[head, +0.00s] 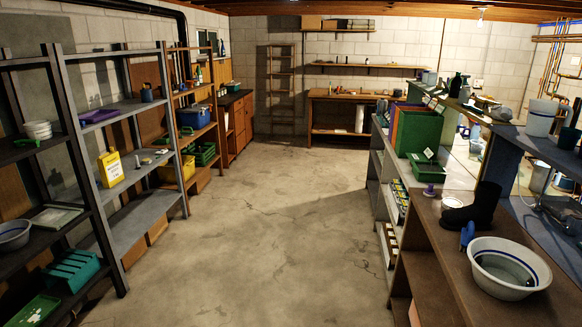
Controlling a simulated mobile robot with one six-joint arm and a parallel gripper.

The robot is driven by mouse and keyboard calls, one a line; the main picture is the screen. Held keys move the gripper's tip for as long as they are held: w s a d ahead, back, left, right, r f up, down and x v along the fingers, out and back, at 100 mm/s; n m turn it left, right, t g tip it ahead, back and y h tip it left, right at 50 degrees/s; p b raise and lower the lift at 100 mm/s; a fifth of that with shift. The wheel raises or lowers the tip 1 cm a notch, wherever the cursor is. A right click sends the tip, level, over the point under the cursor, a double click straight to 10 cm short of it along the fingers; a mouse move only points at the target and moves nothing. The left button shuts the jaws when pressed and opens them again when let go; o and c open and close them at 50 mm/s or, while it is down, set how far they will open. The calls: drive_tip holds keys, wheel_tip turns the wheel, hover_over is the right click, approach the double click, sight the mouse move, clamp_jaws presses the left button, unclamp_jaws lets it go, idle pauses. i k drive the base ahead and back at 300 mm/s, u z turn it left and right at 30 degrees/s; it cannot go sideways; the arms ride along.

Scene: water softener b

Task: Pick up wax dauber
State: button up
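I cannot pick out the wax dauber for certain at this size. On the brown countertop (425,214) at the right, a small purple item with a knob (429,190) stands near the far end. A small blue item (467,235) stands upright nearer to me, between a black boot (474,211) and a white enamel basin (508,268). A small pale round dish (451,203) lies just left of the boot. Either small item could be the dauber; their details are too small to tell. My gripper is not in view.
Bare concrete floor (255,230) runs clear down the middle. Grey metal shelves (128,175) with a yellow container (110,168) line the left. A green bin (418,131) stands on the right-hand shelving. A wooden workbench (342,97) is at the back wall.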

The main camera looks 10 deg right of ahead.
sight(428, 192)
drive_tip(key=u, duration=0.45)
drive_tip(key=i, duration=2.6)
drive_tip(key=z, duration=1)
drive_tip(key=i, duration=0.9)
drive_tip(key=z, duration=0.55)
